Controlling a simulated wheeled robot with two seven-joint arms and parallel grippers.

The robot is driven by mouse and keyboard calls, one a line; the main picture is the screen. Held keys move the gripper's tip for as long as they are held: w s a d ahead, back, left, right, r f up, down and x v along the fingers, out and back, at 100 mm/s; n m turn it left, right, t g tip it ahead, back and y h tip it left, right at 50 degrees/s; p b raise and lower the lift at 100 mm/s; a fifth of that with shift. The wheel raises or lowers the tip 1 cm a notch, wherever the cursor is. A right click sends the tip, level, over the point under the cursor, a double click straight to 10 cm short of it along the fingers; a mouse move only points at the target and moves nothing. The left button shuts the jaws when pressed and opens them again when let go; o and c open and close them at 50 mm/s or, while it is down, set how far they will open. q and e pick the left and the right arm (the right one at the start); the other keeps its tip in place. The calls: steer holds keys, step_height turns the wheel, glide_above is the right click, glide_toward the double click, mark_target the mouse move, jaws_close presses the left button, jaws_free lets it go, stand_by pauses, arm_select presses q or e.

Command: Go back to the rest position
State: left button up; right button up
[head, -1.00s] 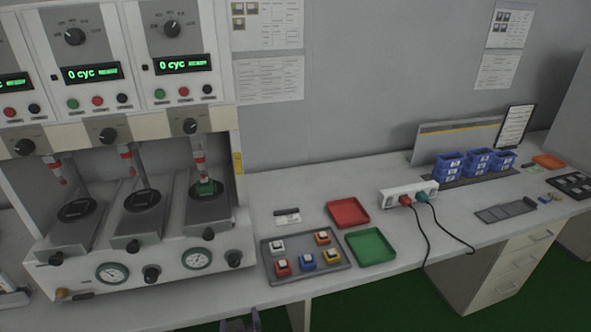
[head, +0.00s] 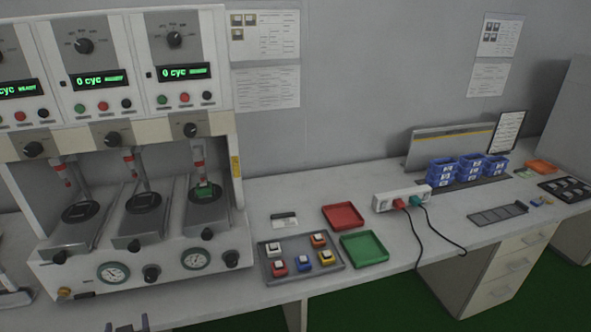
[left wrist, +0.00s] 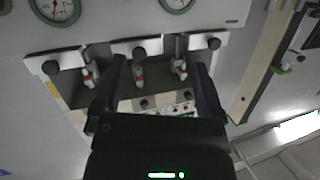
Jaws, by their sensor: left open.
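My left gripper (head: 127,325) shows only as two fingertips at the bottom edge of the head view, below the front of the test machine. In the left wrist view the left gripper (left wrist: 160,78) has its two fingers spread apart with nothing between them. The test machine (head: 130,262) stands at the left of the bench, and its front also shows in the left wrist view (left wrist: 110,25). A green switch (head: 206,191) sits in the machine's right station under the plunger. My right gripper is in neither view.
A grey tray (head: 337,264) holds several coloured switches. A red tray (head: 345,216), a green tray (head: 364,248) and a power strip (head: 402,197) lie on the bench to its right. Blue bins (head: 441,172) stand farther right. Green floor (head: 400,310) is clear in front.

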arm_select(q)
steer(key=s+a+r+m+y, duration=0.1)
steer(key=s+a+r, duration=0.25)
steer(key=a, duration=0.65)
steer(key=s+a+r+m+y, duration=0.25)
steer(key=a+r, duration=0.25)
steer(key=a, duration=0.4)
steer(key=s+d+f+m+g+h, duration=0.1)
steer(key=s+d+f+g+h, duration=0.1)
steer(key=s+f, duration=0.35)
steer(key=s+d+f+m+g+h, duration=0.2)
steer(key=s+f+h, duration=0.15)
steer(key=f, duration=0.35)
steer(key=s+d+f+m+g, duration=0.15)
steer(key=s+f+g, duration=0.3)
steer(key=s, duration=0.65)
steer(key=s+d+f+m+g, duration=0.1)
steer(key=s+d+f+g, duration=0.3)
steer(key=s, duration=0.7)
steer(key=s+d+f+n+h, duration=0.1)
steer(key=d+f+h, duration=0.25)
steer(key=d, duration=0.95)
steer(key=s+d+f+n+h, duration=0.15)
steer(key=d+f, duration=0.35)
steer(key=d, duration=0.9)
step_height(320, 180, down, 7)
steer(key=b, duration=0.6)
steer(key=shift+s+d+h+b, duration=0.3)
steer(key=shift+s+h, duration=0.1)
